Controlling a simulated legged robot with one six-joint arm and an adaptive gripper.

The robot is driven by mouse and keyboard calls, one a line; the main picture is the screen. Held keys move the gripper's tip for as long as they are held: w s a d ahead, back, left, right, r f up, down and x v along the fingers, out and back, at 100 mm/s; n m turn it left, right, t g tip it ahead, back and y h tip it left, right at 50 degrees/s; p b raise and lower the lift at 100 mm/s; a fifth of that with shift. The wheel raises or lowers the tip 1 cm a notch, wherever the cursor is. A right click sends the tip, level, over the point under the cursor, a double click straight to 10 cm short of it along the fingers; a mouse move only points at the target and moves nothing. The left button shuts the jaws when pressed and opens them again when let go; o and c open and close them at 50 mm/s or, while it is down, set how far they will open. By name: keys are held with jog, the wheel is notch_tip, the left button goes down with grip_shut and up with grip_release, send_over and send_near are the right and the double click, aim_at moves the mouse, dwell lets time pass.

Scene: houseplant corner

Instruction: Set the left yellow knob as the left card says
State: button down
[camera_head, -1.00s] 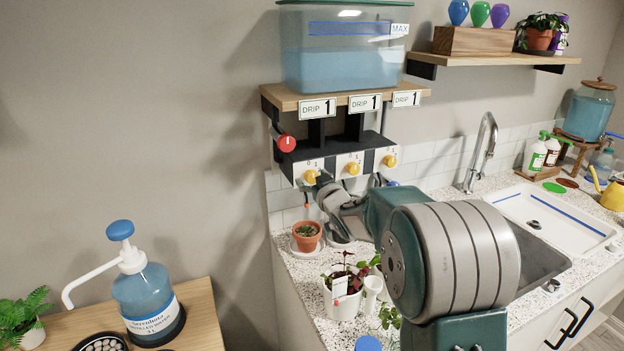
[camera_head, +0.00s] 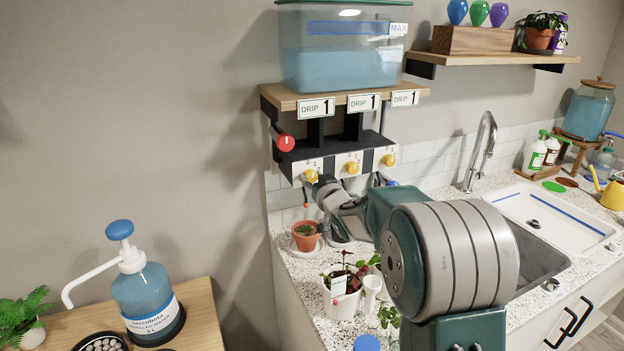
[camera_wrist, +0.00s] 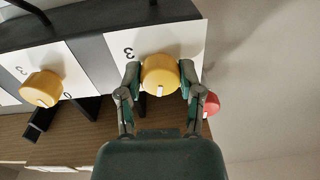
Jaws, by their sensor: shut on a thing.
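The left yellow knob (camera_head: 311,176) sits on a white dial plate below the wooden shelf. Above it, the left card (camera_head: 317,108) reads "DRIP 1". My gripper (camera_wrist: 160,82) is shut on this knob, one finger on each side. In the wrist view the yellow knob (camera_wrist: 160,72) shows a white pointer mark at its lower edge. A "3" is printed up and left of it there; other numbers near it are hidden. That view looks inverted against the head view. In the head view the gripper reaches the knob from the lower right.
The middle yellow knob (camera_head: 352,168) and right yellow knob (camera_head: 389,160) are on the same black rail. A red knob (camera_head: 286,142) is close by on the left. A terracotta pot (camera_head: 306,240) and a white planter (camera_head: 341,303) stand on the counter below my arm.

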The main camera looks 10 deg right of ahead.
jog(key=m, duration=0.5)
jog(key=shift+r, duration=0.1)
jog(key=shift+m, duration=0.3)
dwell(0.4)
jog(key=shift+c, duration=1.3)
grip_release()
jog(key=shift+w, duration=0.1)
jog(key=v, duration=1.2)
jog(key=shift+f, duration=0.25)
